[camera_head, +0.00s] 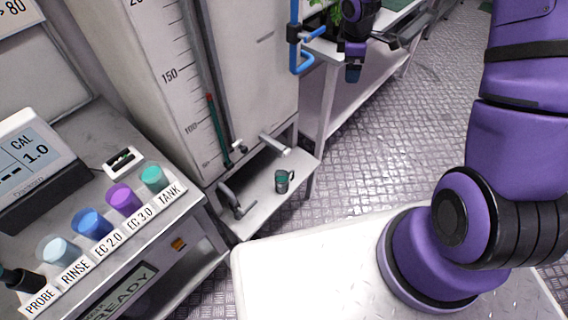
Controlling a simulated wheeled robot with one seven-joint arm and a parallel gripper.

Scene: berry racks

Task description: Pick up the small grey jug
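A small grey jug (281,186) with a green rim and handle stands upright on a low metal shelf (256,212) at the foot of the tall white tank, near the middle of the view. Its handle is on the right side. The purple and black end of my arm, with my gripper (354,72), shows at the top, right of the tank and well apart from the jug. The fingers are too small and dark to tell whether they are open. I see nothing held.
A tap (274,144) juts out above the shelf, and another fitting (236,203) is left of the jug. A bench with coloured cups (91,224) and labels stands at left. My white base top is in front. The patterned metal floor (395,140) is clear at right.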

